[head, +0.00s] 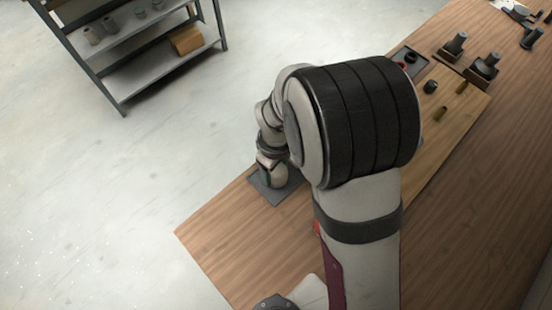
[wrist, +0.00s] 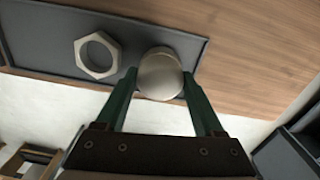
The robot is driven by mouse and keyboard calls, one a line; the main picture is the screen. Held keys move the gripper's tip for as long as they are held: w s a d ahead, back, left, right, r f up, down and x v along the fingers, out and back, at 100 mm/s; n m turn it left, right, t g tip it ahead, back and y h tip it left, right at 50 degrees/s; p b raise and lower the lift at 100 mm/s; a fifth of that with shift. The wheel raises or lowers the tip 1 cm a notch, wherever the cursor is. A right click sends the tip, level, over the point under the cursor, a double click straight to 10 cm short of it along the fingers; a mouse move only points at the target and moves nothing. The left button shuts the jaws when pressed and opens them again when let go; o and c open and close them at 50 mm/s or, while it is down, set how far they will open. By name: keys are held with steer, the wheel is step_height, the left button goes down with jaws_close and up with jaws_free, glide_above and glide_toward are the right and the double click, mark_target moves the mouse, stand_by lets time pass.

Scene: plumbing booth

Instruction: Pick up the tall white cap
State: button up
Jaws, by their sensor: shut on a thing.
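In the wrist view a round, pale, smooth-topped cap (wrist: 160,72) sits between the two green fingers of my gripper (wrist: 159,80). The fingers are shut on its sides. I see it mostly from above, so its height is hard to tell. It is over the dark grey tray (wrist: 52,22), near its edge; whether it touches the tray is unclear. A pale hexagonal nut ring (wrist: 83,60) lies on the tray just left of the cap. In the head view my wrist is over the tray (head: 264,192), and my arm hides the cap and fingers.
The wooden table (head: 208,236) ends close beside the tray, with floor beyond. Farther along it are a wooden board (head: 470,115) with small brass pins, a dark round piece (head: 430,87) and black fittings (head: 483,68). A metal shelf (head: 150,65) stands on the floor at upper left.

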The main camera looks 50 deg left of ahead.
steer(key=shift+r, duration=0.45)
step_height(320, 180, up, 3)
steer(key=w+d+r, duration=0.5)
steer(key=w+d, duration=0.3)
steer(key=d, duration=0.1)
steer(key=w+d+r, duration=0.4)
steer(key=w+d, duration=0.4)
steer(key=d, duration=0.2)
steer(key=shift+a+f, duration=0.15)
steer(key=shift+f, duration=3.3)
